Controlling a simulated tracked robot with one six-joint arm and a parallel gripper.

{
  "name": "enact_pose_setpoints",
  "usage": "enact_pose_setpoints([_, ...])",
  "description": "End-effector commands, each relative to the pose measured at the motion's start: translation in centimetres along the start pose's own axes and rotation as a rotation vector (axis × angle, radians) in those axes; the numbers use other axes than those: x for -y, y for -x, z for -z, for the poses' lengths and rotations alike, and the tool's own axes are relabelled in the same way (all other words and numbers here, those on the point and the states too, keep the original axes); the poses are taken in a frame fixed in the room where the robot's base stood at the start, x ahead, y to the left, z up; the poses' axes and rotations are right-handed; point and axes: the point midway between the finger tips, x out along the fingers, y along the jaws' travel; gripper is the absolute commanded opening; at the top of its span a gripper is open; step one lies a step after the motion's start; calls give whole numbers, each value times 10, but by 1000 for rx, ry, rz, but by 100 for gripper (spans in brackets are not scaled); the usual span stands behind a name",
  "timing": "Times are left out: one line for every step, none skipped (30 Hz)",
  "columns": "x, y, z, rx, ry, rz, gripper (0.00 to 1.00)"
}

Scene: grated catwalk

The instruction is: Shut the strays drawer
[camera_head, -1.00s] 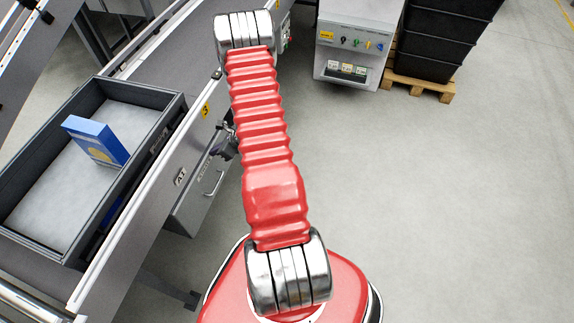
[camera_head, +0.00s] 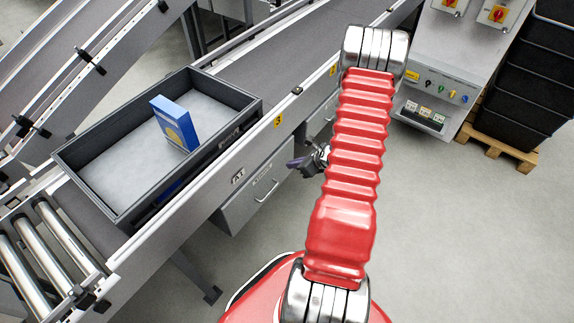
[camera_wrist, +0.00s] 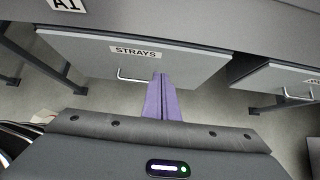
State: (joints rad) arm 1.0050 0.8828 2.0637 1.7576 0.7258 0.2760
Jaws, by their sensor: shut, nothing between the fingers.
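The strays drawer (camera_wrist: 95,52) is a light grey front under the conveyor edge, with a "STRAYS" label (camera_wrist: 136,52) and a wire handle (camera_wrist: 133,76) in the wrist view. In the head view this grey drawer front (camera_head: 240,207) hangs below the conveyor rail; I cannot tell how far it stands out. My gripper (camera_wrist: 161,76) has purple fingers, closed together and empty, pointing at the drawer front just right of the handle in the wrist view. In the head view my gripper (camera_head: 293,163) is right of the drawer, partly hidden by my arm.
A dark tray (camera_head: 85,150) holding a blue box (camera_head: 175,123) sits on the conveyor above. A second drawer (camera_wrist: 275,80) is to the right. Rollers (camera_head: 40,235) are at lower left. A control cabinet (camera_head: 435,85) and black crates (camera_head: 525,95) stand right. Floor to the right is clear.

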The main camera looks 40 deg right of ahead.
Motion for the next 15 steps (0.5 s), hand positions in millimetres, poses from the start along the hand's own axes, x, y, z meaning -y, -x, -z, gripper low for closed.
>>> enact_pose_setpoints([1, 9, 0, 1, -2, 4, 0])
enact_pose_setpoints([2, 14, 0, 1, -1, 4, 0])
enact_pose_setpoints([1, 19, 0, 0, -1, 3, 0])
enact_pose_setpoints([1, 23, 0, 0, -2, 3, 0])
enact_pose_setpoints([1, 27, 0, 1, -2, 3, 0])
enact_pose_setpoints([1, 32, 0, 0, 0, 3, 0])
enact_pose_setpoints([1, 34, 0, 0, 0, 2, 0])
enact_pose_setpoints([1, 37, 0, 0, -1, 2, 0])
enact_pose_setpoints([1, 40, 0, 0, -1, 2, 0])
enact_pose_setpoints([0, 41, 0, 0, -1, 1, 0])
enact_pose_setpoints([0, 42, 0, -1, -1, 1, 0])
enact_pose_setpoints([0, 44, 1, -1, -2, 1, 0])
enact_pose_setpoints([0, 44, 1, -1, -2, 0, 0])
enact_pose_setpoints([0, 44, 1, -1, -2, 0, 0])
enact_pose_setpoints([0, 44, 1, -1, -2, 0, 0])
